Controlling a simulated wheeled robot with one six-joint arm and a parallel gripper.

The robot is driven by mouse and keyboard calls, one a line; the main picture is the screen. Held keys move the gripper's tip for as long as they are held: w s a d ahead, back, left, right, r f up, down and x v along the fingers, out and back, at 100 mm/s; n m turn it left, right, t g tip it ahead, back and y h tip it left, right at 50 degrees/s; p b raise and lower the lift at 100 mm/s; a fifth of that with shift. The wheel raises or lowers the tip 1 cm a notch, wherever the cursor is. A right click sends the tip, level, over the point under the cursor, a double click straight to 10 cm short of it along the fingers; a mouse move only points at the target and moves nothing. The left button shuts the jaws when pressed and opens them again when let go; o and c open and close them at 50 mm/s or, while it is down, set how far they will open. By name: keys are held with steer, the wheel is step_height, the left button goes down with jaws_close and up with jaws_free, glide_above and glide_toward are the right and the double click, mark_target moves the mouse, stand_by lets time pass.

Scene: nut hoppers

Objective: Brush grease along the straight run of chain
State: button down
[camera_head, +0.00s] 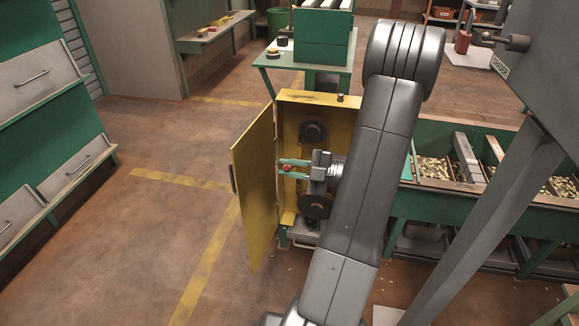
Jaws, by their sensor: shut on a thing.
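The yellow chain guard box (290,108) stands at the centre with its yellow door (254,190) swung open to the left. Inside are an upper dark sprocket (312,130) and a lower one (316,206). The chain's straight run lies between them, largely hidden behind my gripper and too dark to make out clearly. My gripper (286,169) is in front of the box opening, its green fingers pointing left. It is shut on a small red thing (288,168), which looks like the brush handle. The bristles cannot be made out, nor whether they touch the chain.
A green bench (278,61) behind the box holds a small round tin (272,52) and a dark one. Green hoppers with nuts (435,169) stand at right beyond my arm. Grey-fronted green cabinets (38,82) line the left. Floor left of the door is clear.

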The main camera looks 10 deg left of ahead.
step_height(320, 180, down, 13)
steer(key=b, duration=0.6)
steer(key=shift+r, duration=0.15)
stand_by(0.8)
steer(key=s, duration=0.6)
stand_by(0.4)
steer(key=shift+s+a, duration=0.1)
steer(key=s, duration=0.2)
steer(key=shift+s, duration=0.4)
stand_by(0.7)
